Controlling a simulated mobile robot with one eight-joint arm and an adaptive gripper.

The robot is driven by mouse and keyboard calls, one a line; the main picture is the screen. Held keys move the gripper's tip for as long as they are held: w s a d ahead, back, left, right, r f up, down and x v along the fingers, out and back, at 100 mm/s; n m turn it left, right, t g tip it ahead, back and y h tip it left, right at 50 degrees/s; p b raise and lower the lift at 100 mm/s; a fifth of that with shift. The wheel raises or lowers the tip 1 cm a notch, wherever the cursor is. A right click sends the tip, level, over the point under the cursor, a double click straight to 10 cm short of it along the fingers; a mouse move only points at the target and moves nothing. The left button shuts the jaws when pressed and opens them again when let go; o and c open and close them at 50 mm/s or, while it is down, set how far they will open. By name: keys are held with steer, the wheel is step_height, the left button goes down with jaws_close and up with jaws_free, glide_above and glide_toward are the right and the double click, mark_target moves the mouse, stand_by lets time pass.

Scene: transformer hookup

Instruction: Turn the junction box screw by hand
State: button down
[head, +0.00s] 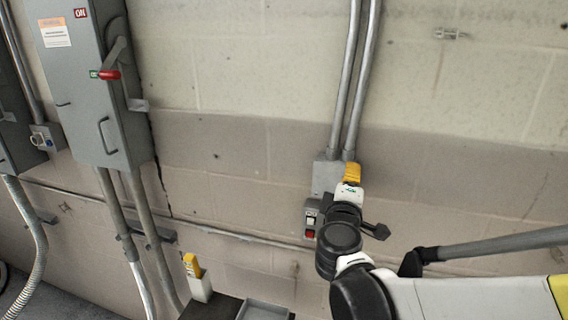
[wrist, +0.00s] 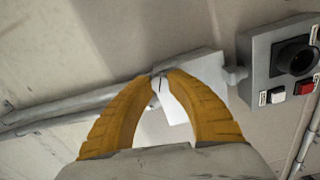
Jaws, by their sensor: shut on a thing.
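The junction box (head: 326,177) is a grey box on the wall at the lower end of two conduits. It also shows in the wrist view (wrist: 205,64), tilted in the picture. My gripper (head: 352,168) is at the box's right side in the head view. In the wrist view, the yellow fingertips of my gripper (wrist: 161,74) come together at the box's face. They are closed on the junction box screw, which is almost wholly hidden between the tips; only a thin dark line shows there.
A switch box (head: 310,219) with white and red buttons is close beside the junction box; its black knob (wrist: 296,55) shows in the wrist view. A grey cabinet (head: 85,90) with a red-handled lever is at left. A yellow-topped device (head: 196,277) stands on a dark surface below.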

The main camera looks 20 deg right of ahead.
steer(key=shift+n, duration=9.1)
steer(key=c, duration=1.2)
jaws_free()
steer(key=shift+f, duration=0.1)
steer(key=shift+c, duration=0.2)
steer(key=shift+s, duration=0.1)
steer(key=v, duration=1.2)
